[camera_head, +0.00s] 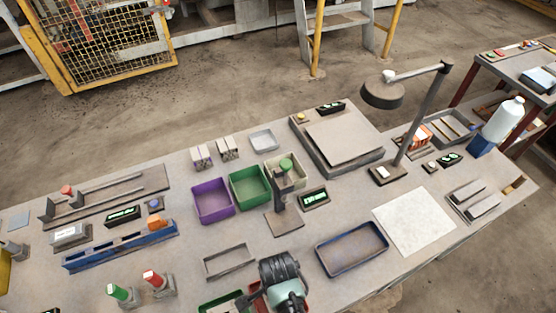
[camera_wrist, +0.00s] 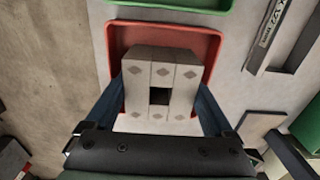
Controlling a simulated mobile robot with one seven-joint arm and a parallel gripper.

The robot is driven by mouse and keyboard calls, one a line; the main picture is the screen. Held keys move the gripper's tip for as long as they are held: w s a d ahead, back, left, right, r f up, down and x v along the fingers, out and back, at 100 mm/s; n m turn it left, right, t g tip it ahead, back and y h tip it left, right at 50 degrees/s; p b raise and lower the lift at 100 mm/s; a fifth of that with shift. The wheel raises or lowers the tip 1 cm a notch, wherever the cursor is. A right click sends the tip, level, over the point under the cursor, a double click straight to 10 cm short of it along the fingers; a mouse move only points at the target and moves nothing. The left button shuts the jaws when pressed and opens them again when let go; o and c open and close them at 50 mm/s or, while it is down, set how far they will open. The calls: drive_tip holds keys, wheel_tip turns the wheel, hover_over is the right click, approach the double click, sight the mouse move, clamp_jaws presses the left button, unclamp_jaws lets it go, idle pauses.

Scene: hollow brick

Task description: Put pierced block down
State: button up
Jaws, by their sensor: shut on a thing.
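The pierced block (camera_wrist: 162,72) is pale grey, with a dark square hole through its middle and diamond marks on its face. In the wrist view it sits between the two dark fingers of my gripper (camera_wrist: 163,92), which is shut on it. Behind it is a red tray (camera_wrist: 213,45). In the head view my wrist hides the block and most of the red tray (camera_head: 253,290).
A green tray (camera_wrist: 185,4) adjoins the red one. A grey empty frame (camera_head: 229,261) lies nearby, and a rusty blue tray (camera_head: 351,248) is to the right. A purple bin (camera_head: 212,201), a green bin (camera_head: 249,187) and a stand (camera_head: 284,217) are farther back.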

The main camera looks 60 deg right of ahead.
drive_tip(key=shift+f, duration=0.15)
drive_tip(key=o, duration=1.4)
drive_tip(key=shift+o, duration=0.2)
